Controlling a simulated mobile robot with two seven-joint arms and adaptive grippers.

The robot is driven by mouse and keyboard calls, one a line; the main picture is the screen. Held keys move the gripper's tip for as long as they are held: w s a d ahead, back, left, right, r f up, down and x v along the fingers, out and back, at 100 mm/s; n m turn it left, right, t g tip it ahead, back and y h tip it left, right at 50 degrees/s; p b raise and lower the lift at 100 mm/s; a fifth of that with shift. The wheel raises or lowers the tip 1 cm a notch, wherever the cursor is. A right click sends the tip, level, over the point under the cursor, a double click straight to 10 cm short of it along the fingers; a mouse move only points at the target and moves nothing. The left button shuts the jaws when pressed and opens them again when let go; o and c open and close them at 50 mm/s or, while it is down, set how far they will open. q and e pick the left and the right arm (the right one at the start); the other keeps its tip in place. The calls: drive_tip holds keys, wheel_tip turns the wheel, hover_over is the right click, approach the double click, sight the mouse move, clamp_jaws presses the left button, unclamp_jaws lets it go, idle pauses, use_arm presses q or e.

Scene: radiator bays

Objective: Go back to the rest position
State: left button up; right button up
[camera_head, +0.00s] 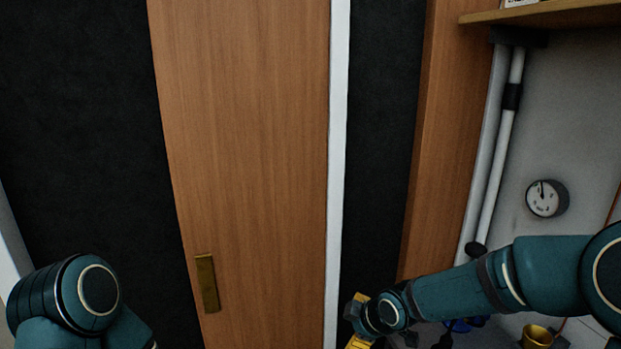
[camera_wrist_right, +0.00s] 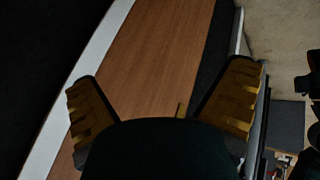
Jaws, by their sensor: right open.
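My right arm reaches in from the right edge of the head view, low in the picture. My right gripper (camera_head: 360,322) is at its end, in front of the dark strip right of the wooden panel, and is partly cut off by the lower edge. In the right wrist view my right gripper (camera_wrist_right: 165,80) has its two yellow-padded fingers spread wide with nothing between them. Only a rounded link of my left arm shows at the lower left of the head view; my left gripper is out of sight.
A tall wooden panel (camera_head: 245,150) with a brass plate (camera_head: 207,283) stands ahead, between dark wall areas. At right are white pipes (camera_head: 500,150), a round gauge (camera_head: 546,198) and a wooden shelf (camera_head: 560,14). A brass cup (camera_head: 537,337) sits below my right arm.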

drive_tip(key=s+f+m+g+b, duration=0.3)
drive_tip(key=s+f+m, duration=1.4)
drive_tip(key=f, duration=0.9)
drive_tip(key=s, duration=0.4)
drive_tip(key=shift+s+d+g, duration=0.15)
drive_tip(key=shift+d+g, duration=0.25)
